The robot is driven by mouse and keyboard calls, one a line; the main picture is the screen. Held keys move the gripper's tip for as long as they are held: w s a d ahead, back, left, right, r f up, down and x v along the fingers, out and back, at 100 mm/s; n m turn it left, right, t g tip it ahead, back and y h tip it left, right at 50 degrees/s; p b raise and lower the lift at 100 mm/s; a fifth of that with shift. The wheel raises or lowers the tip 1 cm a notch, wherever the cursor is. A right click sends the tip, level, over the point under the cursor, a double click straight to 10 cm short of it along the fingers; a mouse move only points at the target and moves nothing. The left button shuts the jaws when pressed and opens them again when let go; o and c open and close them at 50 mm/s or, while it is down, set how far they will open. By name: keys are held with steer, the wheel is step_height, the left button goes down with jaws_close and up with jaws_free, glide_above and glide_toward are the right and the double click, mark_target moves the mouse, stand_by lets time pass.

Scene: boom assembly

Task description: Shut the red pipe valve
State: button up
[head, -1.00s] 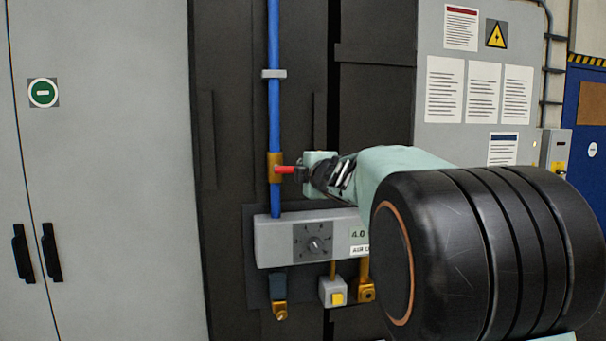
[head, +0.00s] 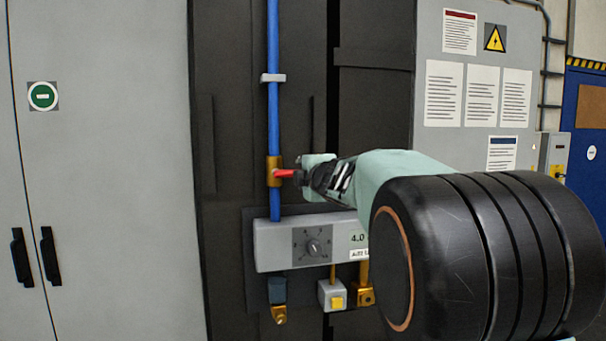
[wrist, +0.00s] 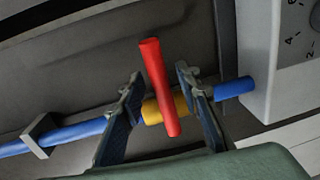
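The red valve handle (head: 284,173) sticks out to the right from a brass valve body (head: 273,171) on the vertical blue pipe (head: 273,110). In the wrist view the red handle (wrist: 160,88) lies across the pipe's line, in front of the yellow-brass body (wrist: 152,110). My gripper (wrist: 160,88) is open, with one finger on each side of the handle and a visible gap on both sides. In the head view my gripper (head: 303,175) is at the handle's right end, and its fingers partly hide that end.
A grey dial box (head: 285,244) sits just below the valve, with brass fittings and a yellow button (head: 337,300) under it. A pipe clamp (head: 273,77) is above. Grey cabinet doors (head: 110,180) stand left. My arm blocks the lower right.

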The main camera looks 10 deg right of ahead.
steer(key=s, duration=0.7)
steer(key=shift+s+r, duration=0.25)
steer(key=shift+r, duration=0.15)
